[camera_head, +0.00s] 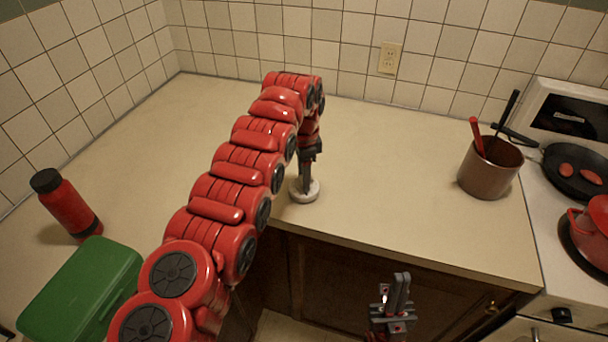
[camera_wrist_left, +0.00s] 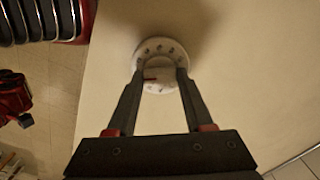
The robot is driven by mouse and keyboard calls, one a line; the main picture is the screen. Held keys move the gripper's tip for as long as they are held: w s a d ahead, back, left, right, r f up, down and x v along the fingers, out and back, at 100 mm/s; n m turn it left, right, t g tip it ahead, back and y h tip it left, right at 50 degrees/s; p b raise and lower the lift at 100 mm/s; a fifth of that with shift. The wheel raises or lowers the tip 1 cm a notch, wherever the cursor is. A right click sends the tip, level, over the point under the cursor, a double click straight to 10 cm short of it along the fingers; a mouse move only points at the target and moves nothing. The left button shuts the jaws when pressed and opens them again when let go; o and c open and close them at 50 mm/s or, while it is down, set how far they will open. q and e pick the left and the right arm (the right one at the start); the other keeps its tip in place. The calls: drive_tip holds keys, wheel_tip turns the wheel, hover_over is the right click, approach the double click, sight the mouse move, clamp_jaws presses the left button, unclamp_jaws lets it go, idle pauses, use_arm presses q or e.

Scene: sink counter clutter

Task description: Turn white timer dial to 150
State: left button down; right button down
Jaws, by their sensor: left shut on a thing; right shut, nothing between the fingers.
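The white timer (camera_head: 304,193) lies on the counter near its front edge. In the left wrist view the round white timer (camera_wrist_left: 162,48) shows dark marks around its rim, too small to read. A reddish-brown mark shows at the left of its middle. My left gripper (camera_head: 306,180) points straight down over the timer. Its fingers (camera_wrist_left: 163,76) are shut on the timer's raised central dial, one finger on each side. My right gripper (camera_head: 397,290) is shut and empty, in front of the counter's cabinet, away from the timer.
A red bottle (camera_head: 70,205) and a green box (camera_head: 85,292) are at the left. A brown pot (camera_head: 489,168) with utensils stands at the right, beside a stove with a black pan (camera_head: 575,170) and red pot (camera_head: 594,228). The counter (camera_head: 400,185) between is clear.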

idle(0.5)
use_arm(q)
drive_tip(key=shift+c, duration=1.4)
unclamp_jaws()
drive_tip(key=shift+r, duration=0.55)
wheel_tip(320, 180, up, 4)
drive_tip(key=shift+f+p, duration=0.1)
drive_tip(key=shift+p, duration=1)
wheel_tip(320, 180, up, 12)
drive_tip(key=p, duration=1.2)
drive_tip(key=shift+r+p, duration=0.25)
drive_tip(key=shift+p, duration=0.1)
